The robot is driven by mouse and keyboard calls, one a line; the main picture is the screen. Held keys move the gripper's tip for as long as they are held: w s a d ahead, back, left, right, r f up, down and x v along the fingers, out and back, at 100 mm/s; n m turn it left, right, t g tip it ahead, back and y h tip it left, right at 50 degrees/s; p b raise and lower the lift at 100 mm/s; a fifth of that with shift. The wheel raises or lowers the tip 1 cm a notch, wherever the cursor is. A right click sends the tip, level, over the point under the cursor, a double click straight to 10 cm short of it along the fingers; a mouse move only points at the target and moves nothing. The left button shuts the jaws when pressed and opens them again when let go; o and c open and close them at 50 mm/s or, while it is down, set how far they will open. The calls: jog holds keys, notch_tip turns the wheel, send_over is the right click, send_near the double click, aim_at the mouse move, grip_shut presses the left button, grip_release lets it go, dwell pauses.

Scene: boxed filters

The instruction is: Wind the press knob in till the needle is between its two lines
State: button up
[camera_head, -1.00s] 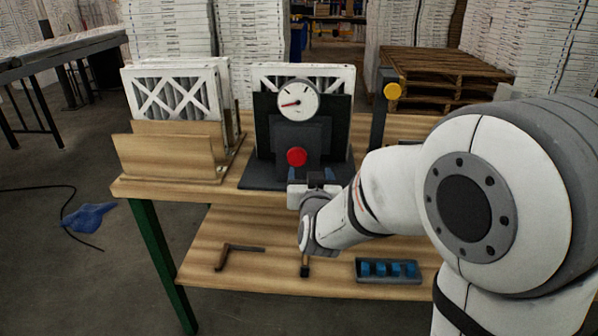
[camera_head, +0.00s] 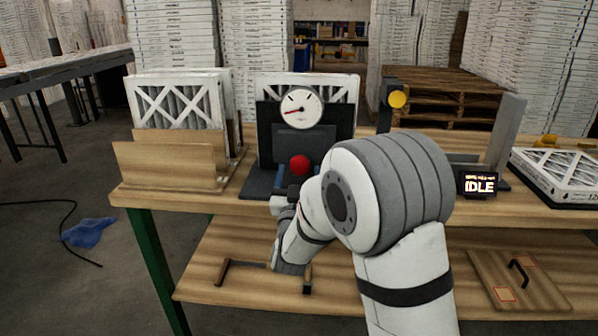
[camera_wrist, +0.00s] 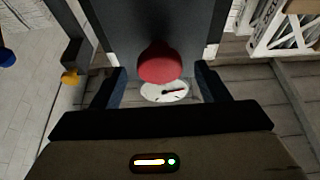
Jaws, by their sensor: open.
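The red press knob (camera_head: 300,165) sits on the front of the dark press (camera_head: 262,145). The round white gauge (camera_head: 299,108) is above it, its red needle pointing left and slightly down. Small dark marks show near the top of the dial; the needle is away from them. My gripper (camera_head: 296,184) is at the knob, its blue fingers open. In the wrist view my gripper (camera_wrist: 162,74) has one finger on each side of the red knob (camera_wrist: 160,62), with gaps visible. The gauge (camera_wrist: 165,91) also shows there, partly covered by the knob.
A wooden rack (camera_head: 165,165) with boxed filters (camera_head: 178,103) stands left of the press. A yellow knob (camera_head: 397,99) on a dark post and an IDLE display (camera_head: 479,185) are to the right. The lower shelf (camera_head: 225,250) holds tools.

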jog(key=shift+w+r, duration=0.2)
jog(key=shift+w, duration=0.25)
jog(key=shift+c, duration=0.2)
jog(key=c, duration=0.9)
